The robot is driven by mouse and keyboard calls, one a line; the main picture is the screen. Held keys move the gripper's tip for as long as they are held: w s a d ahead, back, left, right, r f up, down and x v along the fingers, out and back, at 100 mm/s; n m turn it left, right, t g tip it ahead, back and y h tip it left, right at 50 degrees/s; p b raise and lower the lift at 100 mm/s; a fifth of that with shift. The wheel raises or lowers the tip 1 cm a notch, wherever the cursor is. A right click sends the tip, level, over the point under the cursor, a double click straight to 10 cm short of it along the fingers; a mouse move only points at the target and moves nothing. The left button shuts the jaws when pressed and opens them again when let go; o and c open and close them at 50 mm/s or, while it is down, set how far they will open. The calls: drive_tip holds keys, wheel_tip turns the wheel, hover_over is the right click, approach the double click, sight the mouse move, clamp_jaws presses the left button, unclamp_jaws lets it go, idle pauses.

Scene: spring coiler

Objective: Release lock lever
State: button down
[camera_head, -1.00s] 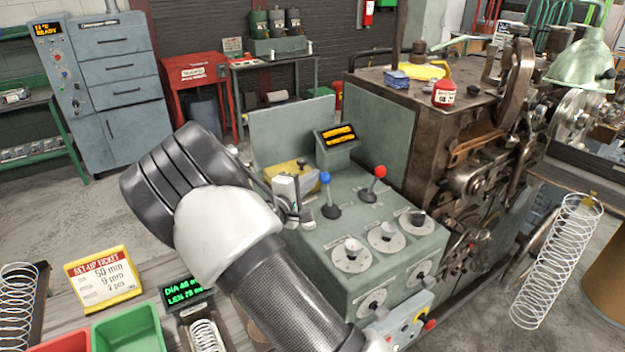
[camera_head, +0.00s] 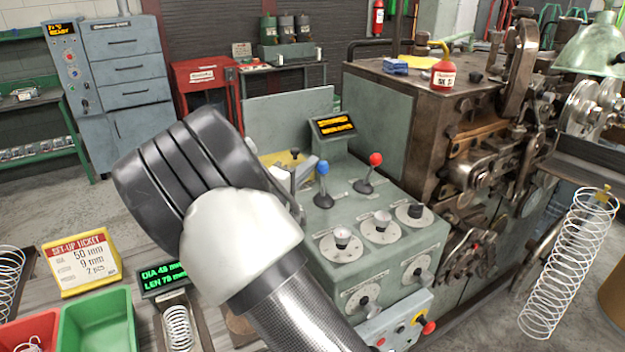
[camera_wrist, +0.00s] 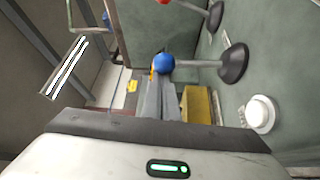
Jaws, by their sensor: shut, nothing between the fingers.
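Two levers stand on the green console: one with a blue knob (camera_head: 322,168) and one with a red knob (camera_head: 376,159). I cannot tell which, if either, is the lock lever. My gripper (camera_head: 309,167) is shut and empty, just left of the blue knob. In the wrist view, the shut fingers (camera_wrist: 158,88) point toward the blue knob (camera_wrist: 163,63), which shows just past their tips. I cannot tell whether they touch. A yellow block (camera_wrist: 197,105) lies right of the fingers; its top shows behind my gripper in the head view (camera_head: 272,159).
Several round dials, including one at the left (camera_head: 341,248), sit on the console's front. A small display (camera_head: 333,126) stands behind the levers. The large brown machine (camera_head: 440,110) blocks the right side. A set-up ticket (camera_head: 83,262) and green bin (camera_head: 100,325) are at lower left.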

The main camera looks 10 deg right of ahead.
drive_tip(key=b, duration=0.2)
drive_tip(key=s+f+m+b, duration=0.1)
drive_tip(key=b, duration=0.1)
drive_tip(key=shift+s+d+f+h, duration=0.1)
drive_tip(key=shift+s+d+h, duration=0.05)
drive_tip(key=shift+d+h, duration=0.15)
drive_tip(key=m+b, duration=0.1)
drive_tip(key=b, duration=0.1)
drive_tip(key=s+m+h+b, duration=0.1)
drive_tip(key=b, duration=0.2)
drive_tip(key=s+d+m+b, duration=0.1)
drive_tip(key=b, duration=0.1)
drive_tip(key=shift+s+r+m+t+h+b, duration=0.2)
drive_tip(key=shift+r+m+t+h+b, duration=0.1)
drive_tip(key=shift+m+t+h+b, duration=0.1)
drive_tip(key=shift+s+r+m+b, duration=0.15)
drive_tip(key=shift+s+m+b, duration=0.15)
drive_tip(key=shift+b, duration=0.4)
drive_tip(key=shift+d, duration=0.1)
drive_tip(key=shift+r, duration=0.1)
drive_tip(key=p, duration=0.1)
approach(323, 169)
drive_tip(key=a, duration=0.1)
drive_tip(key=a+r, duration=0.2)
drive_tip(key=shift+w+a, duration=0.2)
drive_tip(key=shift+a, duration=0.15)
